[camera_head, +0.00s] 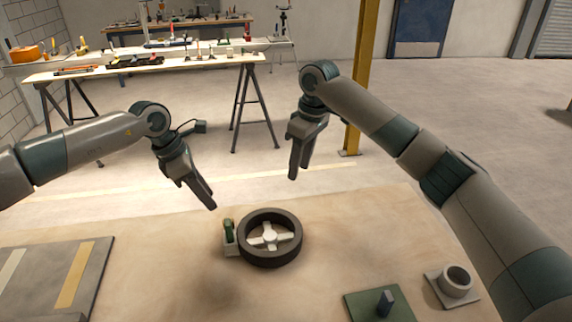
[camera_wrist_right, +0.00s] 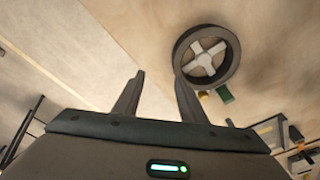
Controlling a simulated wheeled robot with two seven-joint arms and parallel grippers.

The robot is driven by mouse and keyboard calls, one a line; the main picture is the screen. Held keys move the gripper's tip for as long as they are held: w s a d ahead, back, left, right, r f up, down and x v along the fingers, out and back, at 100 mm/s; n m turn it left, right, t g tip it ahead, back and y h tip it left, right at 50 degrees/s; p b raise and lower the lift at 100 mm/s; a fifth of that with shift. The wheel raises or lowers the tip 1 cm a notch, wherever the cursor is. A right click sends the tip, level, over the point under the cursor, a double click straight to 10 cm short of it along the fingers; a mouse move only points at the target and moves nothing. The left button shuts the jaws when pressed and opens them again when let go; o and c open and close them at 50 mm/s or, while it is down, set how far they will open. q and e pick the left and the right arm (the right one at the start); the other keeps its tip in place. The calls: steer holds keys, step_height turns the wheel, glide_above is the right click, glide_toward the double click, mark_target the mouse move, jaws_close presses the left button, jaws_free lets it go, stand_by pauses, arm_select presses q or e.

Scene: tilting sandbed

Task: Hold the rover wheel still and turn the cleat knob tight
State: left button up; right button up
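The rover wheel (camera_head: 270,258), a dark ring with pale spokes and hub, lies flat on the sandy surface; it also shows in the right wrist view (camera_wrist_right: 182,58). A small green part (camera_head: 228,229), which looks like the cleat knob, sits on a pale block against the wheel's left side; green also shows in the right wrist view (camera_wrist_right: 225,94). My left gripper (camera_head: 210,204) hangs above and left of the wheel, apart from it; its finger gap is unclear. My right gripper (camera_head: 297,176) is above and beyond the wheel, open and empty, with fingers apart in its wrist view (camera_wrist_right: 158,88).
A grey panel with pale and yellow stripes (camera_head: 72,275) lies at the left. A green plate with a dark post (camera_head: 385,303) and a pale plate with a ring (camera_head: 455,283) are at the front right. A yellow column (camera_head: 361,80) and a trestle table (camera_head: 150,66) stand behind.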

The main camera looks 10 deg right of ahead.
step_height(320, 180, up, 2)
steer(key=n+g+h, duration=0.1)
steer(key=n+h, duration=0.1)
glide_above(286, 213)
steer(key=shift+r, duration=0.2)
steer(key=shift+f, duration=0.15)
step_height(286, 213, down, 17)
steer(key=shift+f, duration=0.1)
stand_by(0.6)
jaws_close()
